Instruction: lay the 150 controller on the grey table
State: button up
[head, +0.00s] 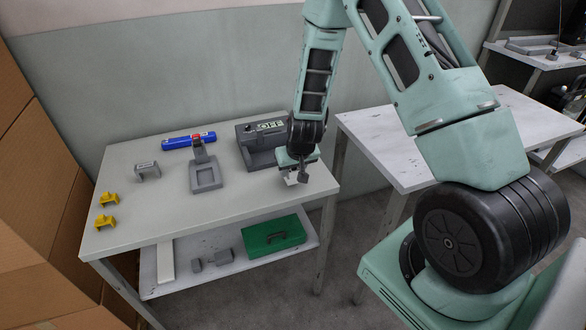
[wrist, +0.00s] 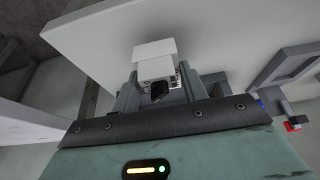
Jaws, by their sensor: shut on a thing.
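My gripper (head: 298,165) is shut on a small white boxy unit (head: 291,180), which I take to be the 150 controller; no number is readable on it. In the wrist view, the white controller (wrist: 155,60) sits between the two fingers, with a dark round part facing the camera. The gripper is over the right part of the grey table (head: 230,205), near its front right edge. I cannot tell whether the controller touches the tabletop. The fingers partly hide it in the head view.
A dark grey housing marked OFF (head: 260,155) stands just left of the gripper. A grey frame (head: 205,178), blue cylinder (head: 180,142), grey bracket (head: 147,171) and yellow clips (head: 107,199) lie further left. A green case (head: 272,237) is on the lower shelf. The front middle is clear.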

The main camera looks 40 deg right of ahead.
jog(key=shift+f+b, duration=0.85)
jog(key=shift+f, duration=0.25)
dwell(0.5)
jog(key=o, duration=1.2)
jog(key=p+v, duration=0.1)
jog(key=v, duration=1.6)
jog(key=shift+s+r, duration=0.15)
